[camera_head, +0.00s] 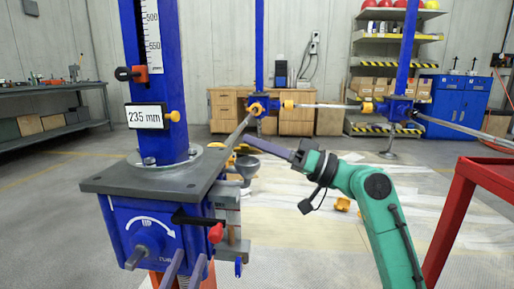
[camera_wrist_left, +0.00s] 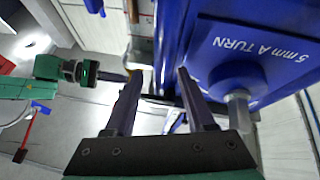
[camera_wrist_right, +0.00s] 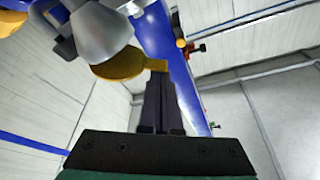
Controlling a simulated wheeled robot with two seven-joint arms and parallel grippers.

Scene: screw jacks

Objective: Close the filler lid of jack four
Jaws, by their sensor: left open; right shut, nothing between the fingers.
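The nearest jack has a blue column and a grey plate (camera_head: 165,178) over a blue gearbox (camera_head: 150,235). No jack number is legible. Behind its right side is a dark grey filler cup (camera_head: 247,165). In the right wrist view, the yellow lid (camera_wrist_right: 118,63) lies close against the wide end of the grey cup (camera_wrist_right: 102,35); I cannot tell whether it is seated. My right gripper (camera_head: 252,143) is shut and empty. Its fingertips (camera_wrist_right: 158,80) are at the lid's tab, perhaps touching. My left gripper (camera_head: 185,262) is open before the gearbox; its fingers (camera_wrist_left: 157,78) flank no object.
A red-tipped black lever (camera_head: 215,232) and a crank shaft (camera_head: 137,257) stick out of the gearbox. Rods link to further blue jacks (camera_head: 398,105) behind. A red frame (camera_head: 465,190) stands at the right.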

